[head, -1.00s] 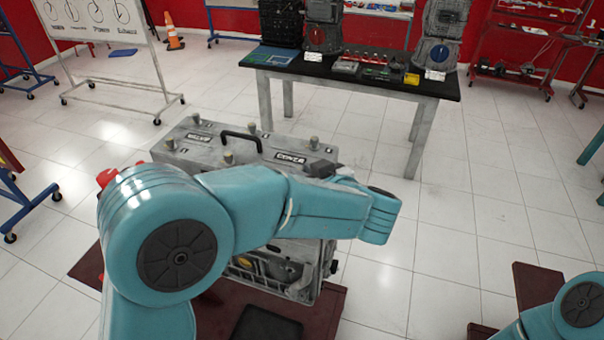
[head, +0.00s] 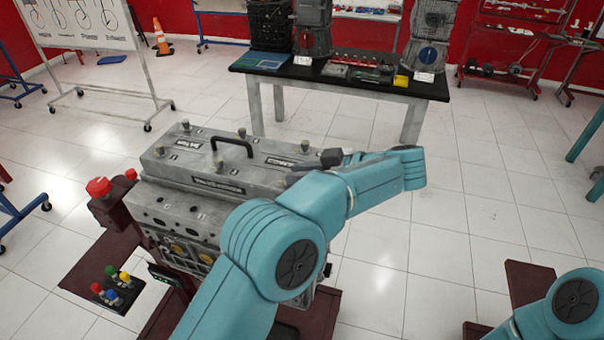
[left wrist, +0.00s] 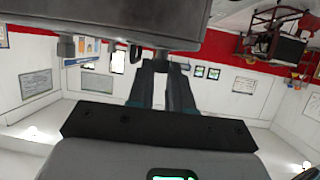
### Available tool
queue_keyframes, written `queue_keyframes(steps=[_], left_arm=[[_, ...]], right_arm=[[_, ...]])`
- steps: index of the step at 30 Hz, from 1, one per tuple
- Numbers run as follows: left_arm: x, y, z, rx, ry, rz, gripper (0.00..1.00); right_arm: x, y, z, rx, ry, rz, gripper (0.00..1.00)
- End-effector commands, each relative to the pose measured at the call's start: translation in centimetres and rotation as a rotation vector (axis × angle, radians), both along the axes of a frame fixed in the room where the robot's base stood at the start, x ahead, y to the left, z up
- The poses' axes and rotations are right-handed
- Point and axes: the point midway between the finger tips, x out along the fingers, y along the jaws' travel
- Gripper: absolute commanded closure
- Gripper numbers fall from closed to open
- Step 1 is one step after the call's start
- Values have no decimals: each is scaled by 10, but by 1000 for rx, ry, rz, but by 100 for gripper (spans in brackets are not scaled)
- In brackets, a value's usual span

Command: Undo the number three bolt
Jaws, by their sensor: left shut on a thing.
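The grey engine trainer (head: 180,215) stands at centre left with a flat cover (head: 228,178) on top. The cover has a black handle (head: 232,143) and several knob-like bolts, such as one at the back (head: 241,132) and one at the front (head: 218,163). Their numbers are too small to read surely. My left gripper (head: 294,178) is at the cover's right end. In the left wrist view its fingers (left wrist: 162,62) are closed together at the cover's edge (left wrist: 100,22), shut on a bolt mostly hidden between them. My right gripper is out of view.
A red button (head: 98,187) and a panel of coloured knobs (head: 118,283) sit left of the trainer. A black-topped table (head: 350,80) with parts stands behind. A whiteboard (head: 85,22) is at back left.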

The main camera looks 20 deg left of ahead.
Motion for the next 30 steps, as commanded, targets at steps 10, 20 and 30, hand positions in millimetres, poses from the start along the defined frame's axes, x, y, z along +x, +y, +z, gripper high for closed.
queue_keyframes(steps=[10, 20, 30], left_arm=[[1, 2, 0, 2, 0, 19, 100], [1, 2, 0, 2, -1, 17, 54], [1, 2, 1, 1, -1, 16, 54]], right_arm=[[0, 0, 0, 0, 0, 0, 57], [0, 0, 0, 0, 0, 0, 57], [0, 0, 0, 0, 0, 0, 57]])
